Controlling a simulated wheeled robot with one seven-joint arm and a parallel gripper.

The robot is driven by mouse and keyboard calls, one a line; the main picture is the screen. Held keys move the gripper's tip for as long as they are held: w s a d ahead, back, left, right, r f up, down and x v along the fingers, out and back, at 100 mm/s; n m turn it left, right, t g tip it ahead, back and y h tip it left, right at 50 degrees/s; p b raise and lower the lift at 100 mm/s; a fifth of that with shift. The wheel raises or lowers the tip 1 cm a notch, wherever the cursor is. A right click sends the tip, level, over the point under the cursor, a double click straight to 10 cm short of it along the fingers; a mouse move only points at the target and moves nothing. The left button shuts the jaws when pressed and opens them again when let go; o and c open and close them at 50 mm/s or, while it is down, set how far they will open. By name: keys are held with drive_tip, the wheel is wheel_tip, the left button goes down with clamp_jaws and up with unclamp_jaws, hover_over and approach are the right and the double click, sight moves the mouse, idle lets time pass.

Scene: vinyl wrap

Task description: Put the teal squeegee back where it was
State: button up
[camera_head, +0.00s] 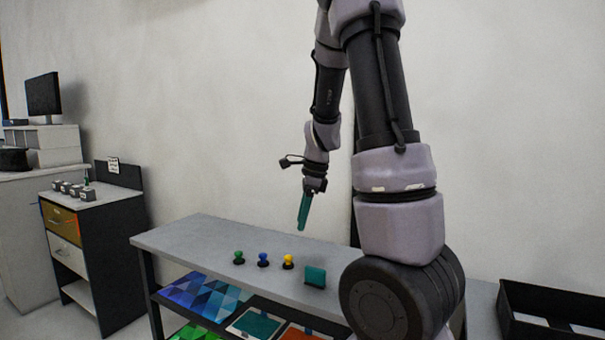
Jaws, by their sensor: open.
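A teal, flat, squarish piece (315,277), which looks like the teal squeegee, stands on the grey workbench (200,240) at the right end of a row of small items. My gripper (303,224) is open above the back of the bench, up and slightly left of the teal piece and apart from it. A long teal-green part points down from my gripper. I cannot tell whether it is the fingers or a separate thing. The gap between the fingers is not visible from this angle.
Green (238,258), blue (263,260) and yellow (288,262) knobs stand left of the teal piece. Patterned sheets (205,297) lie on the shelf below. A black tray (555,308) is at right. A drawer cabinet (82,240) is at left. The bench's left end is clear.

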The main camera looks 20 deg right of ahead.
drive_tip(key=s+a+r+n+t, duration=0.2)
drive_tip(key=s+a+r+n, duration=0.2)
drive_tip(key=s+r+n, duration=0.4)
drive_tip(key=s+a+r+n+t, duration=0.3)
drive_tip(key=s+a+r+n, duration=0.1)
drive_tip(key=s+r+n, duration=0.4)
wheel_tip(320, 180, up, 2)
drive_tip(key=shift+s+n+t, duration=0.3)
drive_tip(key=shift+s+n, duration=0.1)
drive_tip(key=shift+n, duration=0.7)
